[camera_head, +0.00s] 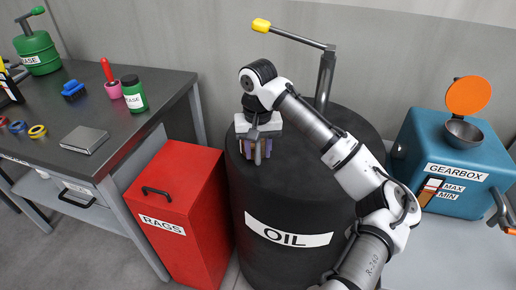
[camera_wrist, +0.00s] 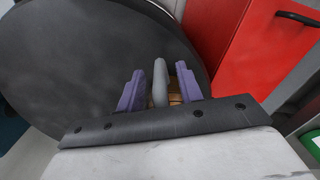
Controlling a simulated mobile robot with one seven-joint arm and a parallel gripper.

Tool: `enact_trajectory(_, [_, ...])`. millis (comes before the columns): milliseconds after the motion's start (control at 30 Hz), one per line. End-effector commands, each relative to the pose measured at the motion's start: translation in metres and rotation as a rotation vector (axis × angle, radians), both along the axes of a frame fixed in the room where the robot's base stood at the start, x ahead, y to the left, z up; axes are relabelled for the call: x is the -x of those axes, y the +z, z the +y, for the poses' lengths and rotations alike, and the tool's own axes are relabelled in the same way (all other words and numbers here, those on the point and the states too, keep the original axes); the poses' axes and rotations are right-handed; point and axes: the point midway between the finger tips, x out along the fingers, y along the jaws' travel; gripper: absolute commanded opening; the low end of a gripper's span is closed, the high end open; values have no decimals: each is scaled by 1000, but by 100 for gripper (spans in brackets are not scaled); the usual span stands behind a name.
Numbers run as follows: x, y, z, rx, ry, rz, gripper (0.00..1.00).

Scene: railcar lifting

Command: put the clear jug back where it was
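I do not make out a clear jug in either view. My gripper (camera_head: 257,150) is over the left part of the black oil drum's (camera_head: 290,241) top and points down. In the wrist view, its two purple fingers (camera_wrist: 159,84) stand apart. A grey rounded piece (camera_wrist: 160,80) shows between them, with a small brownish patch beside it. Gaps show on both sides of the grey piece. I cannot tell what it is or whether it belongs to my gripper. The drum top also fills much of the wrist view (camera_wrist: 75,60).
A dark workbench (camera_head: 120,120) with small items is farther left.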

Motion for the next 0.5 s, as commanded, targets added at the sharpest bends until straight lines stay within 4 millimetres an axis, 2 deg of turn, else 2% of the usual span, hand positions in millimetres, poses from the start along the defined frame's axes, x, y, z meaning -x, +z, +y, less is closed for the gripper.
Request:
enact_trajectory(267, [0,7,0,1,0,-1,36])
enact_trajectory(367, [-1,21,0,2,1,-3,36])
enact_trajectory(500, [-1,52,-1,5,0,-4,36])
